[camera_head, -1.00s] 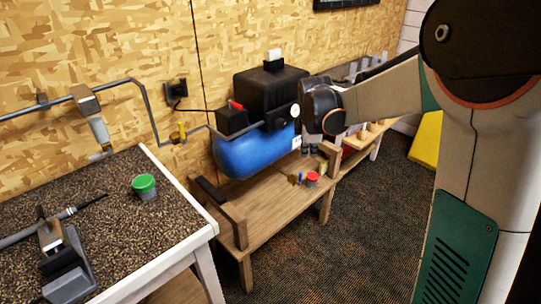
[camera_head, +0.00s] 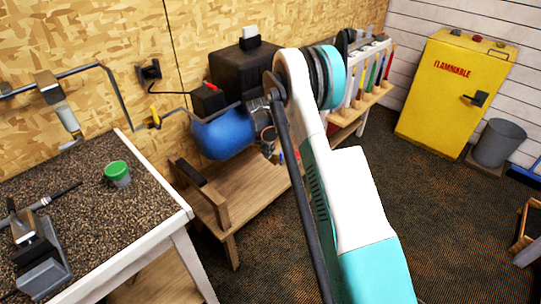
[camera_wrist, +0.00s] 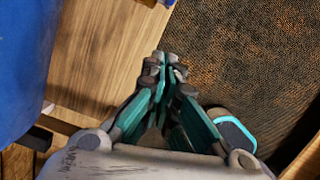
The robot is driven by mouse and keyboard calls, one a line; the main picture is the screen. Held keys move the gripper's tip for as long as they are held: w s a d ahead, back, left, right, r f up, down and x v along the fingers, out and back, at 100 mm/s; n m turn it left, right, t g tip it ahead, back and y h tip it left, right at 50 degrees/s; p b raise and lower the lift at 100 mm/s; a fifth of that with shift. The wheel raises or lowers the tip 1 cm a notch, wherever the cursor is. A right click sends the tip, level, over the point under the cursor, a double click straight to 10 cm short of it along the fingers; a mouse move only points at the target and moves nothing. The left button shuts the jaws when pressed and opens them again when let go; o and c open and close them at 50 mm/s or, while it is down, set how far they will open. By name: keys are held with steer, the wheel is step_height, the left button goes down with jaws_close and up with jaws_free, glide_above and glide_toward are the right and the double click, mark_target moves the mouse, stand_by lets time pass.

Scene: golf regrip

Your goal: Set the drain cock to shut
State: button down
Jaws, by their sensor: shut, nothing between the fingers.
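The compressor's blue tank (camera_head: 222,135) lies on a low wooden bench under a black motor housing. I cannot make out a drain cock on it; the tank's underside and right end are hidden. In the wrist view my gripper (camera_wrist: 164,62) is shut and empty, its fingertips together over the bench's edge and the dark floor. The blue tank (camera_wrist: 18,75) shows at the left of that view, apart from the fingers. In the head view my arm covers most of the gripper, beside the tank's right end.
A yellow-handled valve (camera_head: 155,118) sits on the wall pipe left of the tank. The low wooden bench (camera_head: 240,195) has bare top at its front.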

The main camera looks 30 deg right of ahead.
steer(key=w+d+f+b, duration=0.3)
steer(key=d+f+b, duration=0.2)
steer(key=f, duration=0.4)
steer(key=shift+w+d, duration=0.15)
steer(key=shift+d, duration=0.05)
